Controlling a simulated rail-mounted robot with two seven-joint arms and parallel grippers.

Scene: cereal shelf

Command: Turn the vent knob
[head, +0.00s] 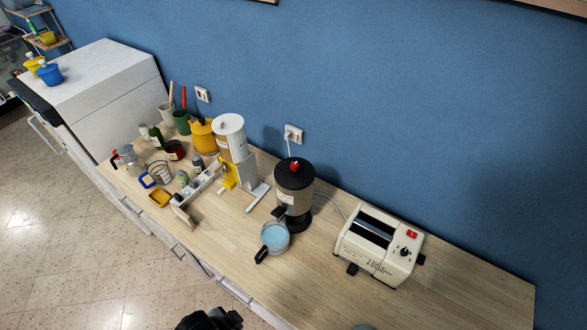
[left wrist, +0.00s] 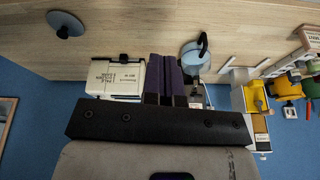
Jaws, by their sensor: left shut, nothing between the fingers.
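No knob is labelled as a vent in these views. A black coffee maker (head: 294,190) has a small red knob (head: 294,166) on its lid. A cream toaster (head: 375,250) has a black dial (head: 404,251) and a red switch (head: 412,234) at its right end. The toaster also shows in the left wrist view (left wrist: 115,77). My left gripper (left wrist: 166,60) is shut and empty, its dark fingers together between the toaster and the glass jug in that view. The fingers partly hide what lies behind them. My right gripper is not in view.
A glass jug (head: 275,237) stands in front of the coffee maker. A cereal dispenser (head: 230,138), yellow kettle (head: 202,136) and several small containers stand to the left. A grey-blue disc (left wrist: 65,23) lies on the counter. The counter right of the toaster is clear.

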